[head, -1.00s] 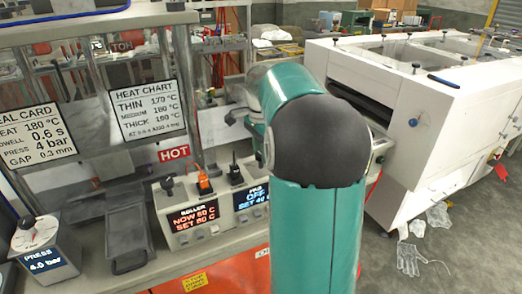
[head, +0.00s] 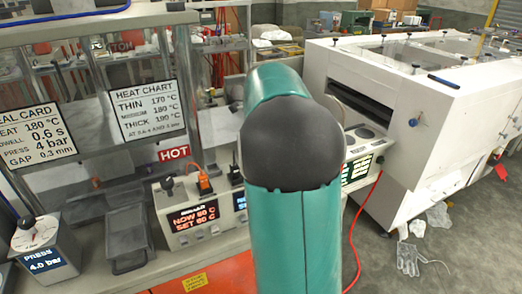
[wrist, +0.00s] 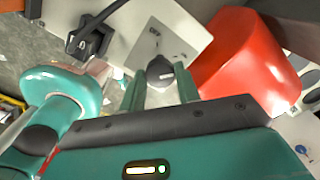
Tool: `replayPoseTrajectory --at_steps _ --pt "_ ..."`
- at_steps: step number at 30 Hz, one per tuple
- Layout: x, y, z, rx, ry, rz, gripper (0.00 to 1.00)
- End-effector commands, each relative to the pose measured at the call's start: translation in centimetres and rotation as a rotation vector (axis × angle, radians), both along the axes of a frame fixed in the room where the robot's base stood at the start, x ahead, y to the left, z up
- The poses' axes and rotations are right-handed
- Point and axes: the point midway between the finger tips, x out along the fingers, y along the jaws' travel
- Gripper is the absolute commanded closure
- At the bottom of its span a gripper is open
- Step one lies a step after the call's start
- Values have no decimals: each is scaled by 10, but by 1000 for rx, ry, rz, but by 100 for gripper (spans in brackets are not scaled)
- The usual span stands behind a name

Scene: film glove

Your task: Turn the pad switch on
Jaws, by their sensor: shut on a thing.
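The grey control box (head: 165,225) stands on the bench in the head view, with a lit ROLLER display. Only the left edge of the pad display (head: 239,201) shows beside it, so its text is unreadable; my arm hides the rest. My gripper is hidden in the head view. In the wrist view my gripper (wrist: 161,88) is shut on a dark rounded knob (wrist: 160,70), in front of a pale panel (wrist: 160,25). The knob may be the pad switch, but no label shows there. Its on or off position cannot be told.
A black plug (wrist: 88,42) with a cable is close to the left of my gripper in the wrist view, and a large red object (wrist: 235,60) is close on the right. A red cable (head: 355,235) hangs at the right.

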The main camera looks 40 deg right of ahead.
Motion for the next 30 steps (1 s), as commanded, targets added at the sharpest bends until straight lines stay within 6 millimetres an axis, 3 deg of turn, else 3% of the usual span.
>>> replayPoseTrajectory --at_steps 20,21,24,30 --pt "0 0 0 0 0 -75 91" --pt "0 0 0 0 0 -75 64" --pt "0 0 0 0 0 -74 46" --pt "0 0 0 0 0 -74 46"
